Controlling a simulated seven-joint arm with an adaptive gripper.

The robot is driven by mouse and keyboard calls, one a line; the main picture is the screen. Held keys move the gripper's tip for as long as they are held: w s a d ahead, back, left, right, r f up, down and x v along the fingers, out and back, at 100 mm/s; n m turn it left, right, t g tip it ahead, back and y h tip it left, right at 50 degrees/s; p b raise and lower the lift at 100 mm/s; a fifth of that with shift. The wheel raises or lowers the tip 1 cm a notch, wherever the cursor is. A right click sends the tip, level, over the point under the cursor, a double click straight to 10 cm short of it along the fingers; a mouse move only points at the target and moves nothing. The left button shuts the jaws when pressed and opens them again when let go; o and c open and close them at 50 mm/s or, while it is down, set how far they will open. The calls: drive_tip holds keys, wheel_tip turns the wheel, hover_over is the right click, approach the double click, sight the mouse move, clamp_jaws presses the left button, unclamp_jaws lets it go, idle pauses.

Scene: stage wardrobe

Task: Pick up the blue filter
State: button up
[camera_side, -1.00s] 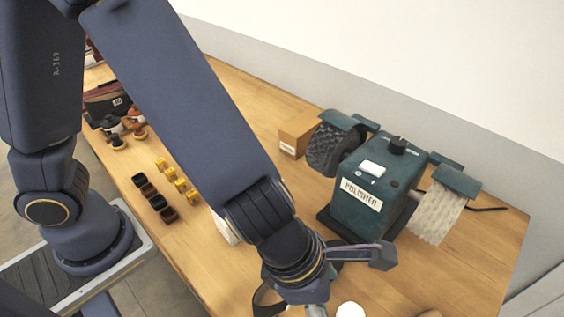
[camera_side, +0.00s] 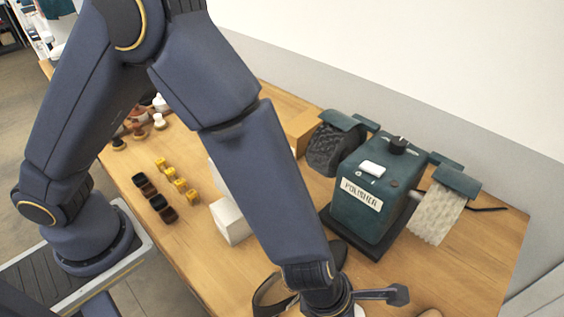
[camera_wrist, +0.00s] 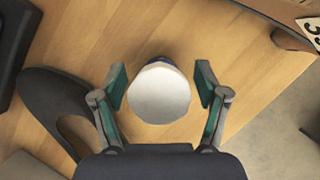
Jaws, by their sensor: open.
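My gripper (camera_wrist: 161,84) is open in the wrist view, with its two green-padded fingers apart. Between and just below the fingers is a rounded white thing (camera_wrist: 159,95) with a dark blue edge showing at its top. It stands over the wooden table, and the fingers do not visibly touch it. I cannot tell for sure whether it is the blue filter; no other blue filter is plain in view. In the side view my fingers are below the frame's edge, and only a sliver of white shows beside my wrist.
A dark curved, looped thing (camera_wrist: 50,105) lies left of my gripper. A green polisher (camera_side: 366,200) stands at the back right. A white box (camera_side: 230,221), yellow blocks (camera_side: 171,174) and dark small pots (camera_side: 157,202) are at the left. A numbered card (camera_wrist: 309,27) shows at top right.

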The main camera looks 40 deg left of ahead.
drive_tip(key=c, duration=1.3)
drive_tip(key=shift+o, duration=0.2)
drive_tip(key=shift+r, duration=0.1)
